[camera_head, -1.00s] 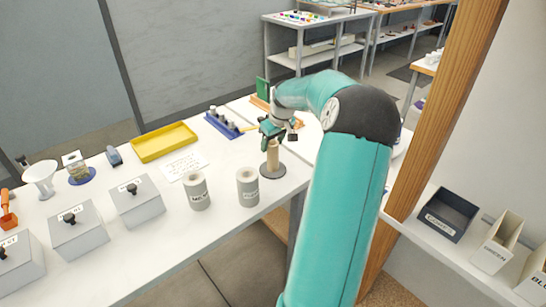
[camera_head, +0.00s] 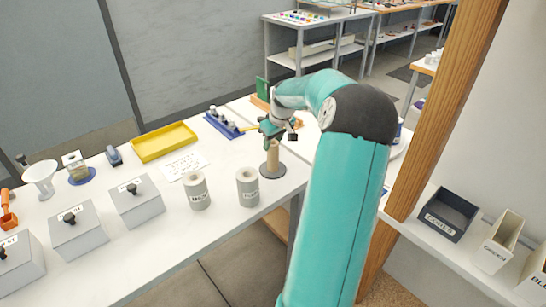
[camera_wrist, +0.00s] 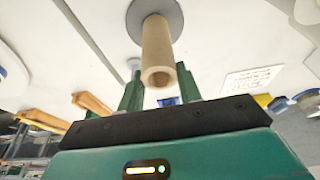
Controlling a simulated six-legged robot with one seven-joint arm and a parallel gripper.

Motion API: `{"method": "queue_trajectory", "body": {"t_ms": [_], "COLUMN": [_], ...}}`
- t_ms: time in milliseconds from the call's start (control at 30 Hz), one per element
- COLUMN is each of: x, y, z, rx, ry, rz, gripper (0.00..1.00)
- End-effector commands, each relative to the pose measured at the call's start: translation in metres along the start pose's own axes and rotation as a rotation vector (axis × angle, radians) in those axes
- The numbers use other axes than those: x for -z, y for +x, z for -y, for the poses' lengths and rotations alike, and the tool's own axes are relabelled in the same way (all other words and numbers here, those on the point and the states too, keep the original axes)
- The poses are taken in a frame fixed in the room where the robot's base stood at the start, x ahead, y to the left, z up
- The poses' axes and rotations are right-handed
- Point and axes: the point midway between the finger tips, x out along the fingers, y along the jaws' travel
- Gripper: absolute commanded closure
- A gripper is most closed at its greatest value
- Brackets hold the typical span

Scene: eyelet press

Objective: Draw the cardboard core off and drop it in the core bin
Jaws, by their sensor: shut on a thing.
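The cardboard core (camera_head: 272,158) is a tan upright tube on a round grey base (camera_head: 272,171) near the table's front edge. In the wrist view the core (camera_wrist: 158,50) shows its hollow open end towards the camera, with the grey base (camera_wrist: 170,12) at its far end. My gripper (camera_head: 271,130) is at the core's upper end, with one green finger on each side, shut on it. The core still appears to meet the base; any post inside is hidden. The core bin is a dark open box (camera_head: 445,215) labelled CORES on the right shelf.
Two grey labelled cylinders (camera_head: 198,191) (camera_head: 248,187) stand left of the base. A yellow tray (camera_head: 163,141) and a blue rack (camera_head: 224,124) lie behind. A wooden post (camera_head: 440,110) stands between the table and the bin shelf.

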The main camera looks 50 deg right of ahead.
Motion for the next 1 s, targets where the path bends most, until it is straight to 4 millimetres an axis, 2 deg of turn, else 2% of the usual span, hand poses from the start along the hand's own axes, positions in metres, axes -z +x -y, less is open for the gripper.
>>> {"method": "queue_trajectory", "body": {"t_ms": [1000], "x": [0.004], "y": [-0.014], "z": [0.0], "rx": [-0.001], "ry": [0.0], "rz": [-0.001], "gripper": [0.89]}}
